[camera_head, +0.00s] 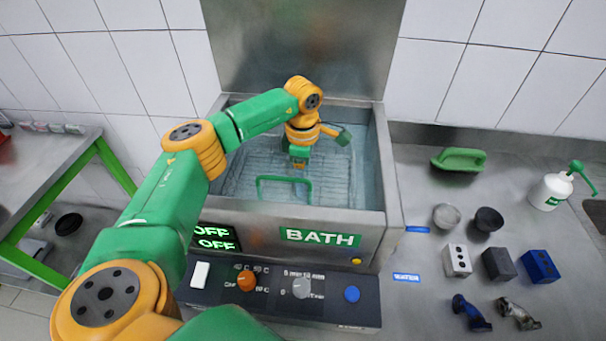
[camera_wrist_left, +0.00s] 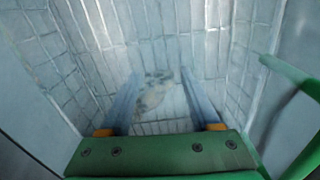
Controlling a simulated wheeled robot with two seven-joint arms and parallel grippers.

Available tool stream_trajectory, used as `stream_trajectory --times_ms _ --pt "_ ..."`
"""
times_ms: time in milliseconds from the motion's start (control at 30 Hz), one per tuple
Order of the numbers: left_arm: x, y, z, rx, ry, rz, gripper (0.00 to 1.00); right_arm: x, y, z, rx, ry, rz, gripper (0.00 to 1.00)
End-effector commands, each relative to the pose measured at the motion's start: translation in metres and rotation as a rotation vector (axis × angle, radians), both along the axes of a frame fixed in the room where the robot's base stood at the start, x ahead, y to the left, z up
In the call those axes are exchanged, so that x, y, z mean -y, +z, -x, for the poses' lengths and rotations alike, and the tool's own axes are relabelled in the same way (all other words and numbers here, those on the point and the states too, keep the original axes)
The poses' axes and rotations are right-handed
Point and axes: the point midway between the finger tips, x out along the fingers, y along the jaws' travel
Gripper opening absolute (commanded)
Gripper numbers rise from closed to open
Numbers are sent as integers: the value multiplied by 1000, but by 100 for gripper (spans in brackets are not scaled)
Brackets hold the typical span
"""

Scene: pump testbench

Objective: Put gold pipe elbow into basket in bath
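My left gripper (camera_head: 299,163) points down inside the bath (camera_head: 377,150), over the wire basket (camera_head: 330,185). In the left wrist view its two fingers (camera_wrist_left: 160,78) are spread apart with nothing gripped. A blurred tan and grey piece, likely the gold pipe elbow (camera_wrist_left: 152,94), lies on the bottom of the basket (camera_wrist_left: 215,40) below and between the fingers. In the head view that piece is hidden by my arm and gripper. My right gripper is in neither view.
A green basket handle (camera_head: 285,180) stands at the front of the bath.

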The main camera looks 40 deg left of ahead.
Motion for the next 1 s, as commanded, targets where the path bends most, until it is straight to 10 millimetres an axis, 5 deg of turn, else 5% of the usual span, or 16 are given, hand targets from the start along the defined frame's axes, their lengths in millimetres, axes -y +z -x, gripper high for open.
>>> stream_trajectory --times_ms 433,800,1000 --pt "0 11 -1 4 0 1 75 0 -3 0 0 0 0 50" --pt "1 99 -1 4 1 1 75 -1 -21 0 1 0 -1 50" --pt "0 122 0 1 0 0 75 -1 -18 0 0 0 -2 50"
